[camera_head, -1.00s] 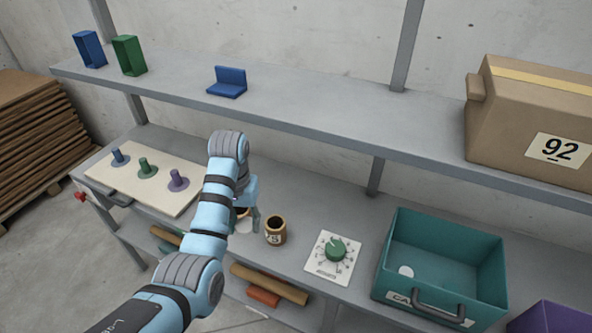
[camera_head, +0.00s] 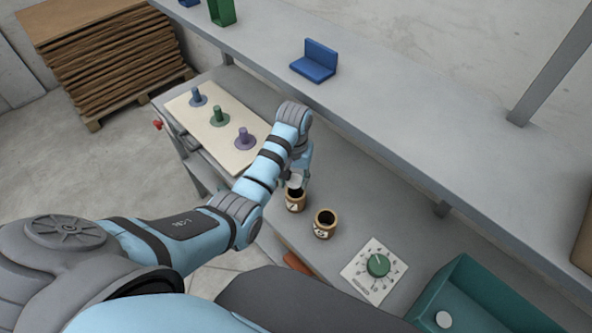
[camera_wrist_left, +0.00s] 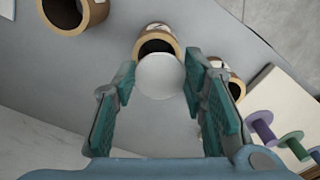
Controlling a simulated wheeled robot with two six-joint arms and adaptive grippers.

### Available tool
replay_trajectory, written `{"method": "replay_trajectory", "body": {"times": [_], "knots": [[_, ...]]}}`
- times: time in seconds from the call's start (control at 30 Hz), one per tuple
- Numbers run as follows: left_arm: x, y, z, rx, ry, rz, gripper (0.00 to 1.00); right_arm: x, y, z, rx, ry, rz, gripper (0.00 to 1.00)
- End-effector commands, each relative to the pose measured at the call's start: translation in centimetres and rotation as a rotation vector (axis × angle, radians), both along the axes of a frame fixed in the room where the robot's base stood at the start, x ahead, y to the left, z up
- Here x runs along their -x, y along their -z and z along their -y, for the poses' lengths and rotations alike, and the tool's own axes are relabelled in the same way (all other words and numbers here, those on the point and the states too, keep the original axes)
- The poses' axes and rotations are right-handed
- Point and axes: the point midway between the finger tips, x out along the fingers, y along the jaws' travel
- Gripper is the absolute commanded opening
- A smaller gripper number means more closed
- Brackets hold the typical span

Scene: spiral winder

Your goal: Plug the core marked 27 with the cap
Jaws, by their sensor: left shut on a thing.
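My left gripper (camera_head: 301,176) is shut on the cap (camera_head: 295,182), a white disc. In the left wrist view the cap (camera_wrist_left: 160,77) sits between the green finger pads, overlapping the near rim of a brown open-topped core (camera_wrist_left: 157,40). That core also shows in the head view (camera_head: 295,203), just below the cap; I cannot tell whether they touch. A second open core (camera_head: 325,224) stands to its right, also in the wrist view (camera_wrist_left: 72,14). A third core (camera_wrist_left: 235,84) is partly behind a finger. The core labels are not clearly readable. My right gripper is not in view.
A cream board (camera_head: 208,146) with blue, green and purple pegs lies at the left. A dial plate (camera_head: 362,278) and a teal crate (camera_head: 449,288) with a white disc (camera_head: 444,320) are at the right. The upper shelf (camera_head: 400,126) runs behind.

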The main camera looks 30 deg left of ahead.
Motion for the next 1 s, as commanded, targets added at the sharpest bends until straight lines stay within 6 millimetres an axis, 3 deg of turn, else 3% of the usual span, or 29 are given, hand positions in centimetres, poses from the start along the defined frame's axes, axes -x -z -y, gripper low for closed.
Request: {"method": "replay_trajectory", "body": {"times": [0.4,0.87,0.9,1.0], "knots": [[0.0,3.0,0.1,0.0,0.003,-0.002,0.29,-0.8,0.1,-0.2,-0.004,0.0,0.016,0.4],[0.0,3.6,0.0,0.0,0.001,-0.001,0.29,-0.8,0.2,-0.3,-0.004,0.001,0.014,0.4],[0.0,3.6,0.0,0.0,0.001,-0.001,0.45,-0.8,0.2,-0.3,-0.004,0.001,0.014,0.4],[0.0,3.6,0.0,0.0,0.001,-0.001,0.61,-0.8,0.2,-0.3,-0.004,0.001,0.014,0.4]]}}
